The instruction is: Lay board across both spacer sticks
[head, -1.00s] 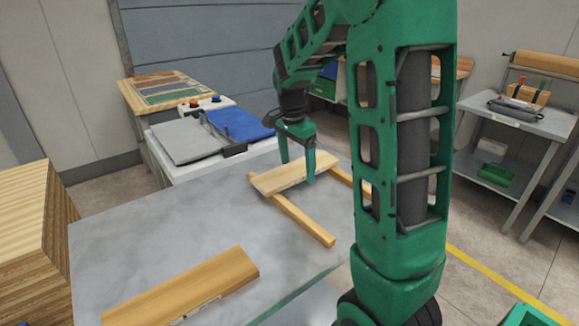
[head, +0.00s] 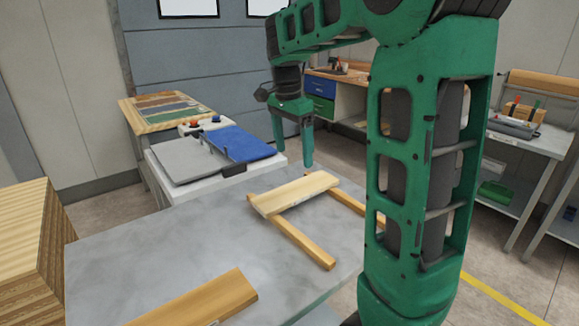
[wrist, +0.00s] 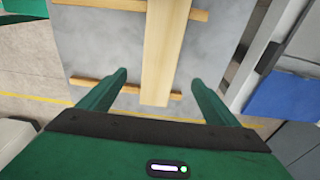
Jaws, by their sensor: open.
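The pale wooden board (head: 295,193) lies across both spacer sticks on the grey table. One stick (head: 305,243) runs out from under the board's left end toward the front. The other stick (head: 347,199) passes under its right end and is partly hidden by my arm. In the wrist view the board (wrist: 160,50) crosses the upper stick (wrist: 100,4) and the lower stick (wrist: 85,82). My gripper (head: 293,150) is open and empty, raised above and behind the board and clear of it. In the wrist view my gripper (wrist: 158,80) has its fingers spread on either side of the board.
Another wooden board (head: 205,300) lies at the front of the grey table (head: 170,235). A white stand with a blue pad (head: 238,144) and a grey pad is behind the table. A wood stack (head: 25,235) stands at left. The table's left middle is clear.

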